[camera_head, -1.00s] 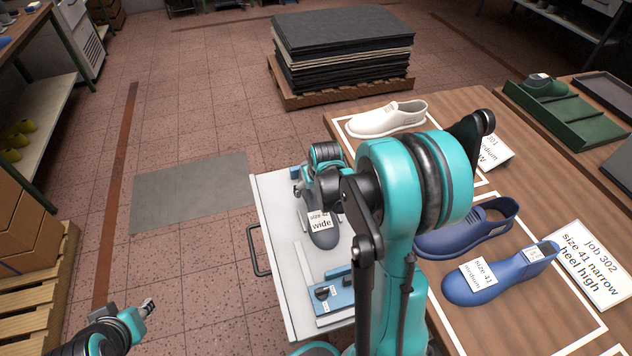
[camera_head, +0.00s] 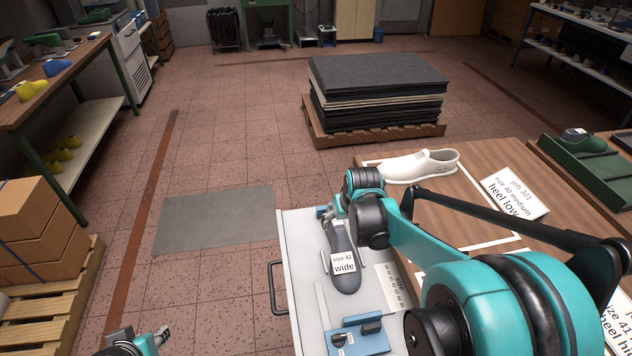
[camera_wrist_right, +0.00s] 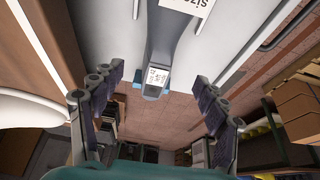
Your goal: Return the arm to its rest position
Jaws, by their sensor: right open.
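My right arm reaches across the right of the head view. Its gripper (camera_head: 326,212) is over the far end of the white tray surface (camera_head: 299,258), partly hidden by its own wrist. In the right wrist view the right gripper (camera_wrist_right: 153,97) is open, its fingers wide apart and empty. A dark grey shoe last (camera_head: 345,277) labelled "size 42 wide" lies on the white surface close to that gripper. It also shows in the wrist view (camera_wrist_right: 172,45), beyond the fingertips. My left gripper (camera_head: 163,334) is small at the bottom left, its jaws unclear.
A white shoe (camera_head: 418,166) and a job 301 card (camera_head: 514,193) lie on the wooden bench (camera_head: 460,210). A blue block (camera_head: 360,336) is at the white surface's near end. A pallet of dark sheets (camera_head: 378,92) stands beyond.

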